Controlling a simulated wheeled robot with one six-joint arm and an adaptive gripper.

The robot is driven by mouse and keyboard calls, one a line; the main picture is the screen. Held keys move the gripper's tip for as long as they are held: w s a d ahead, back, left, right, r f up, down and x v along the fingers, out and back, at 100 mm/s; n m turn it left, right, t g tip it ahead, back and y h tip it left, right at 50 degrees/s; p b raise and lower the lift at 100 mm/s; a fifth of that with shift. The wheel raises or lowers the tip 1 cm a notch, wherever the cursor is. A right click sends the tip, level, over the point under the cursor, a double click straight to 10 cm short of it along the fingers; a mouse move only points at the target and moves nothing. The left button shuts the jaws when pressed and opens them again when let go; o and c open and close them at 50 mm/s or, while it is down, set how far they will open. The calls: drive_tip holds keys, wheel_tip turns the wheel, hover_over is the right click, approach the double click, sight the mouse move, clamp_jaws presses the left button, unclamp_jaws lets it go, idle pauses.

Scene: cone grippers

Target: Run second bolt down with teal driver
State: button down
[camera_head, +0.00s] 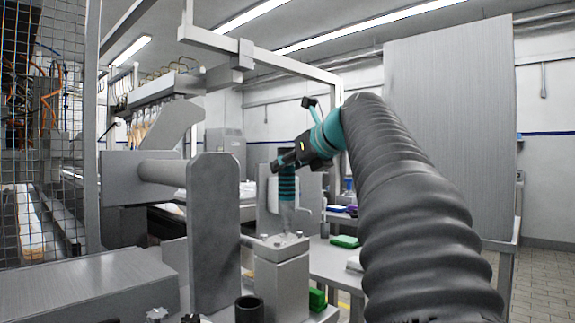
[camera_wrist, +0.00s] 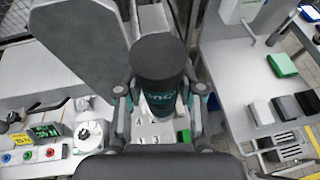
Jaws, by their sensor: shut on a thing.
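The driver (camera_head: 287,188) is upright, with a dark and teal ribbed body and a grey lower part. My gripper (camera_head: 284,166) is shut on its upper body. In the wrist view the driver's black round top (camera_wrist: 158,58) sits between the two fingers of my gripper (camera_wrist: 162,100). The driver's lower end meets or nearly meets the top of a grey metal block (camera_head: 282,280). Small bolt heads (camera_head: 277,243) show on that top around it. In the wrist view the block's top (camera_wrist: 148,128) shows numbers 4, 1 and 3. The driver hides its tip, so I cannot tell which bolt is under it.
A tall grey plate (camera_head: 214,230) stands close left of the block. A black cup (camera_head: 249,310) is in front. A green block (camera_head: 344,241) lies on the table behind. In the wrist view, a control panel with coloured buttons (camera_wrist: 28,155) is at left and a grey table (camera_wrist: 235,95) at right.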

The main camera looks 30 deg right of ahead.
drive_tip(key=shift+f+b, duration=0.4)
drive_tip(key=shift+f, duration=0.75)
idle(1.6)
drive_tip(key=shift+r+p, duration=0.5)
drive_tip(key=shift+p, duration=0.15)
drive_tip(key=shift+r, duration=0.1)
idle(0.7)
